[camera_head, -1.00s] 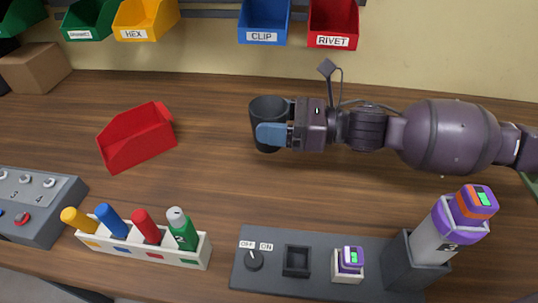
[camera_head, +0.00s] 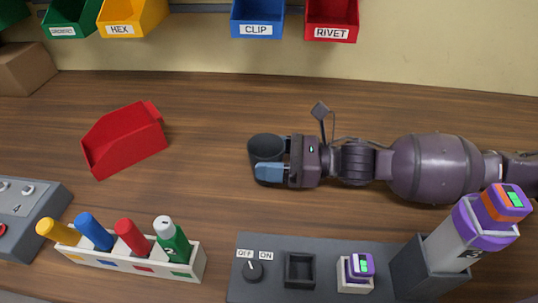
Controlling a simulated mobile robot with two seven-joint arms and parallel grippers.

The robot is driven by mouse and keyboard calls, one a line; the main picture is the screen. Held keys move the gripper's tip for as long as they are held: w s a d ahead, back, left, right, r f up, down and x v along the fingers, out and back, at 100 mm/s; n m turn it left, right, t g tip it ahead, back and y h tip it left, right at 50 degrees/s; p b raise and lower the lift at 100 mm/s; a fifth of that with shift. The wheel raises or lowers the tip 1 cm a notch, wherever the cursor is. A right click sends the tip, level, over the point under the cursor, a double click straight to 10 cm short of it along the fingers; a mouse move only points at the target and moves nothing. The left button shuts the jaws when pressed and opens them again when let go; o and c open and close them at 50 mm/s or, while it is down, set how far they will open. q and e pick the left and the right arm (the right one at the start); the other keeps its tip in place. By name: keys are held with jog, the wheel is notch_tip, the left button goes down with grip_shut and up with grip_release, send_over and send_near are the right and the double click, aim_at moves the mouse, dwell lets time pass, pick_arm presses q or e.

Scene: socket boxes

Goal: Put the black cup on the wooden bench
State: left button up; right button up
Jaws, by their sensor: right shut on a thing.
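The black cup (camera_head: 265,148) is near the middle of the wooden bench (camera_head: 215,110), upright with its open top showing. My right gripper (camera_head: 272,162) comes in from the right and is shut on the cup, with a blue fingertip on its near side. The far finger is mostly hidden behind the cup. I cannot tell whether the cup's base touches the bench. My left gripper is not in view.
A red bin (camera_head: 125,140) lies on the bench to the left. A white rack (camera_head: 130,260) with several coloured tools and a dark grey panel (camera_head: 300,240) line the front. Labelled bins, such as the blue CLIP bin (camera_head: 257,18), hang at the back.

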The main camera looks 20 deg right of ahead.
jog(key=shift+f, duration=0.1)
jog(key=o, duration=0.8)
jog(key=shift+o, duration=0.2)
jog(key=shift+d, duration=0.1)
jog(key=shift+s+d, duration=0.15)
jog(key=shift+d, duration=0.2)
jog(key=p+v, duration=0.1)
jog(key=v, duration=0.9)
jog(key=shift+s+d+p, duration=0.15)
jog(key=shift+d+p, duration=0.1)
jog(key=shift+p, duration=0.15)
jog(key=shift+s+d, duration=0.1)
jog(key=shift+d, duration=0.15)
